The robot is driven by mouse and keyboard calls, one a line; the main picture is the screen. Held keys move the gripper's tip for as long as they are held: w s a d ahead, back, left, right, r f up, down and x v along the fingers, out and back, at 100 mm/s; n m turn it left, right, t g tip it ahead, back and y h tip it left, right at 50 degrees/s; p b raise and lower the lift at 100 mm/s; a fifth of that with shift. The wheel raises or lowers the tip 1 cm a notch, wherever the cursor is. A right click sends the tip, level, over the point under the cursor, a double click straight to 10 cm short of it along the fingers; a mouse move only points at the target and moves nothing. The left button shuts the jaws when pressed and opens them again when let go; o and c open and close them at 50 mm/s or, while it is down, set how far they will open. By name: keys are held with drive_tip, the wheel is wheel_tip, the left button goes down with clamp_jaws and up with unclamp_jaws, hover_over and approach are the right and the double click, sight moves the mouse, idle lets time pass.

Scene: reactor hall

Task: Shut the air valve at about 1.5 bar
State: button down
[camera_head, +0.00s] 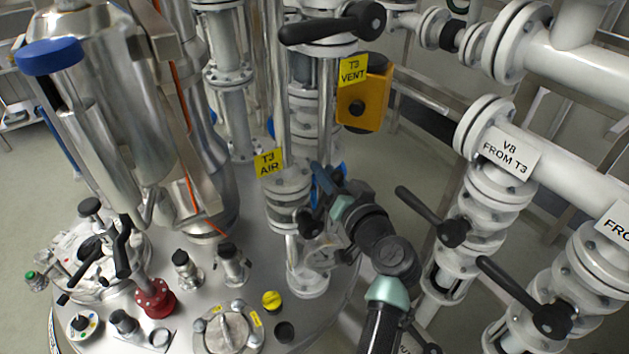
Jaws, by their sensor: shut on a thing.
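The air valve (291,190) is a flanged metal valve on a vertical pipe, under a yellow tag (269,162) reading "T3 AIR". My arm reaches in from the lower right. My gripper (314,222) is at the right side of this valve, shut on its handle. The handle is mostly hidden behind the gripper and wrist, so its angle cannot be told. A blue part (325,183) shows just behind the gripper. No readable pressure gauge is in view.
A black-handled valve lever (335,28) tagged "T3 VENT" is above, beside a yellow box (364,95). White pipes with black levers (432,217) stand close on the right. A shiny vessel (90,90) fills the left. Fittings and a red flange (154,297) crowd the lid below.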

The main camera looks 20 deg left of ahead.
drive_tip(key=w+d+f+m+g+b, duration=0.1)
drive_tip(key=w+f+m+b, duration=0.1)
drive_tip(key=f+m, duration=0.3)
drive_tip(key=w+d+f+m+g+b, duration=0.1)
drive_tip(key=w+d+f+m+b, duration=0.1)
drive_tip(key=f+m, duration=0.3)
drive_tip(key=shift+d+g+y+b, duration=0.3)
drive_tip(key=shift+y+b, duration=0.1)
drive_tip(key=shift+b, duration=0.15)
drive_tip(key=shift+a+f, duration=0.1)
drive_tip(key=c, duration=0.8)
unclamp_jaws()
drive_tip(key=shift+c, duration=0.2)
drive_tip(key=shift+o, duration=0.8)
drive_tip(key=shift+r, duration=0.2)
